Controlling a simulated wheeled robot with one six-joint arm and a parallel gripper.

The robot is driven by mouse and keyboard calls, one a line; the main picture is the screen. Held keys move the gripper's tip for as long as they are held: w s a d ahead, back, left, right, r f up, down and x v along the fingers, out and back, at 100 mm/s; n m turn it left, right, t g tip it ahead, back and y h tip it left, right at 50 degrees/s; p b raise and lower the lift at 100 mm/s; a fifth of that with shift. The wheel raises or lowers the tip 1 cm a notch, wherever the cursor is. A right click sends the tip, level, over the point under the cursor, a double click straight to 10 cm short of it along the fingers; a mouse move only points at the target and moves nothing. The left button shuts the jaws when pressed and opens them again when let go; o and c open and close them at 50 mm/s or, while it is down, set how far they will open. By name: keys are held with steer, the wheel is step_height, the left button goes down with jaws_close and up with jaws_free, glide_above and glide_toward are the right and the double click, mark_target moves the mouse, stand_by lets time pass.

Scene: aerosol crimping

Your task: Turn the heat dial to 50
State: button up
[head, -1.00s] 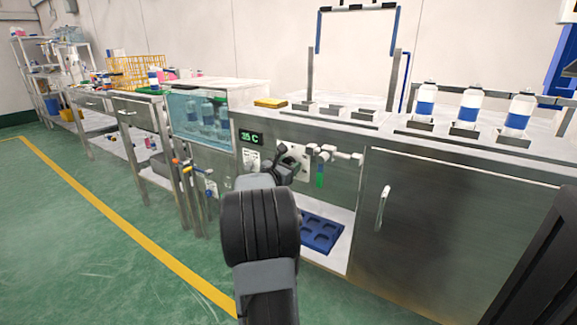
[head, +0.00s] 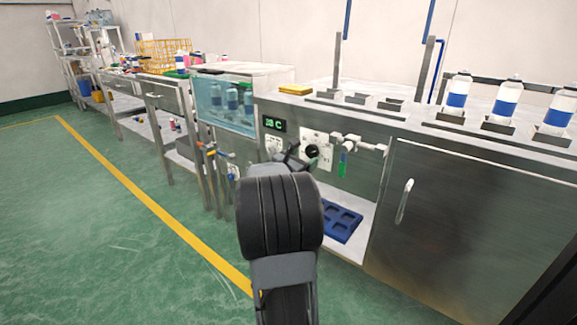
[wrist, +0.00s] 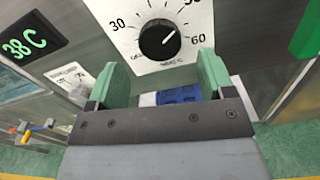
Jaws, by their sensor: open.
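The heat dial (wrist: 157,40) is a round black knob on a white plate with a printed scale. In the wrist view its white pointer line points up and right, on the side between the cut-off number at the top edge and 60. In the head view the dial (head: 312,151) is uncovered. The display (wrist: 33,37) reads 38 C in green digits; it also shows in the head view (head: 274,124). My gripper (wrist: 155,78) is open and empty, its green fingers apart below the dial and not around it. In the head view my arm hides most of the gripper.
A valve with a green part (head: 343,164) sticks out right of the dial. A blue tray (head: 340,224) lies on the shelf below. A glass-fronted water bath (head: 212,103) with bottles stands left. Green floor is free in front.

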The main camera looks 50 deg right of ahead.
steer(key=a+p, duration=0.1)
steer(key=a, duration=0.7)
steer(key=shift+a, duration=0.35)
